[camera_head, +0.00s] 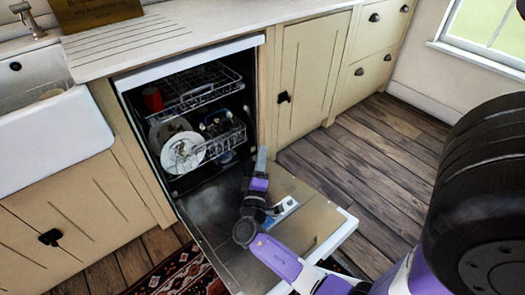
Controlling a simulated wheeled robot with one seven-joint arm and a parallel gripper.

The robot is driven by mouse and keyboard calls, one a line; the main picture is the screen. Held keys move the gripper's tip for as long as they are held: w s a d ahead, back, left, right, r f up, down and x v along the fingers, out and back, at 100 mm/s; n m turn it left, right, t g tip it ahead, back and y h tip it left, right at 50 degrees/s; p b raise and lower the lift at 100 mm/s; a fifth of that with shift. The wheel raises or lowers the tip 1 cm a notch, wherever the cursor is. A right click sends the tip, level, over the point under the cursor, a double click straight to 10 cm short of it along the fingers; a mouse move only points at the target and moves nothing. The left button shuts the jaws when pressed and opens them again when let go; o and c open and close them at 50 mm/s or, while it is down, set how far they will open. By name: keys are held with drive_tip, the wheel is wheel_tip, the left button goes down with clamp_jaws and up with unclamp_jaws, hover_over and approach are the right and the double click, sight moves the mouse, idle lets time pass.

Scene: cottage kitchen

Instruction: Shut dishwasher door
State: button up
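The dishwasher (180,78) is built in under the counter. Its door (212,212) is folded down and open, its shiny inner face turned up. A dispenser panel (287,208) shows on that inner face. My purple and black arm reaches over the door from the lower right. My gripper (261,160) is at the arm's far end, over the part of the door nearest the opening. I cannot tell whether it touches the door or whether its fingers are open.
Racks (205,92) inside hold plates (184,148), a red cup (152,99) and other dishes. A patterned rug (178,274) lies at the lower left of the door. Closed cabinets (308,75) stand to the right. Wooden floor (375,160) is clear right of the door.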

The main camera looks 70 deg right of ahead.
drive_tip(key=shift+x, duration=1.4)
clamp_jaws()
idle(0.4)
unclamp_jaws()
drive_tip(key=shift+f, duration=0.1)
